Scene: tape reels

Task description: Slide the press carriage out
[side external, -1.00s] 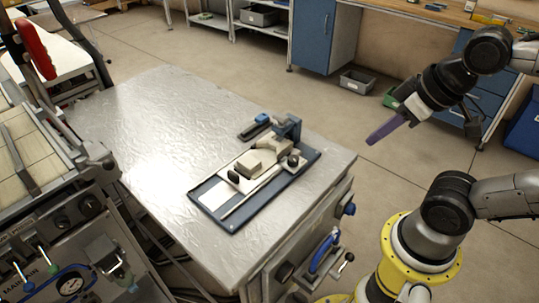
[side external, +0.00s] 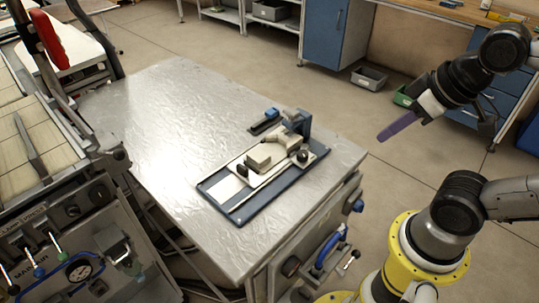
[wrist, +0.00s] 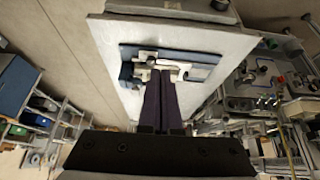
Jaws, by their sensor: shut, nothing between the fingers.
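The press (side external: 222,211) has a dark blue base plate and lies on the metal table, with a blue upright at its far end. Its pale carriage (side external: 259,160) with black knobs sits on the plate toward that upright. The near left part of the plate shows a bare white area. My gripper (side external: 380,138) has purple fingers, closed together and empty, in the air to the right of the table, well apart from the press. In the wrist view the fingers (wrist: 161,88) point toward the press, whose blue plate (wrist: 203,57) shows beyond them, partly hidden.
A small blue-handled piece (side external: 265,121) lies on the table beside the press. The left part of the metal tabletop (side external: 130,120) is bare. A machine with gauges and levers (side external: 75,235) stands at the left. A grey bin (side external: 369,77) is on the floor behind.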

